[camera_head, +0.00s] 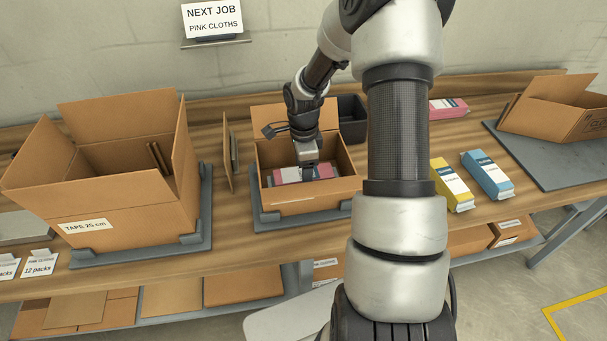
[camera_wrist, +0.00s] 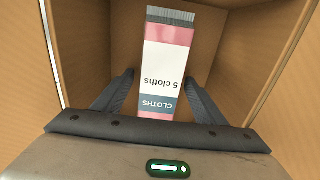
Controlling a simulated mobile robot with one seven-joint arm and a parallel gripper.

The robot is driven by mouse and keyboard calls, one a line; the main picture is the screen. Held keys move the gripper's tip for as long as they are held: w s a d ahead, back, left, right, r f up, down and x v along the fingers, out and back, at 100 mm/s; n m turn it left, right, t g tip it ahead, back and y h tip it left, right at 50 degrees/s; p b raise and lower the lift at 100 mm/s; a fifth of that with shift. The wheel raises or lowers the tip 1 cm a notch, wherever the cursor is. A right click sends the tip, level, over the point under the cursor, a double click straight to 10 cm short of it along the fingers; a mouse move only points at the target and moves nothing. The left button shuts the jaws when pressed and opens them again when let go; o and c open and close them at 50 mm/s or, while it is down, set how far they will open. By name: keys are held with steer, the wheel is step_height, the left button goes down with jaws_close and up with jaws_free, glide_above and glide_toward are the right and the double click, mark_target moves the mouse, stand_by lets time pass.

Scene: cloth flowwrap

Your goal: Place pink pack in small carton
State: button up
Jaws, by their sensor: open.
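A pink pack (camera_head: 286,175) with a white label lies inside the small open carton (camera_head: 310,197). In the wrist view the pack (camera_wrist: 167,60) lies on the floor of the carton (camera_wrist: 125,32), its label reading "5 cloths". My gripper (camera_head: 308,173) reaches down into the carton over the pack. In the wrist view its two fingers (camera_wrist: 159,76) are spread, one on each side of the pack, with a gap to it. The near end of the pack is hidden by the gripper body. Another pink pack (camera_head: 447,107) lies on the table behind my arm.
A large open carton (camera_head: 125,222) stands at left, with an upright cardboard piece (camera_head: 229,150) between the cartons. A black bin (camera_head: 352,119) is behind the small carton. Yellow (camera_head: 452,185) and blue (camera_head: 487,175) packs lie right, before another open carton (camera_head: 550,108) on a grey mat.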

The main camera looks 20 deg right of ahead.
step_height(320, 180, up, 12)
steer(key=p, duration=0.1)
steer(key=shift+r, duration=0.15)
stand_by(0.3)
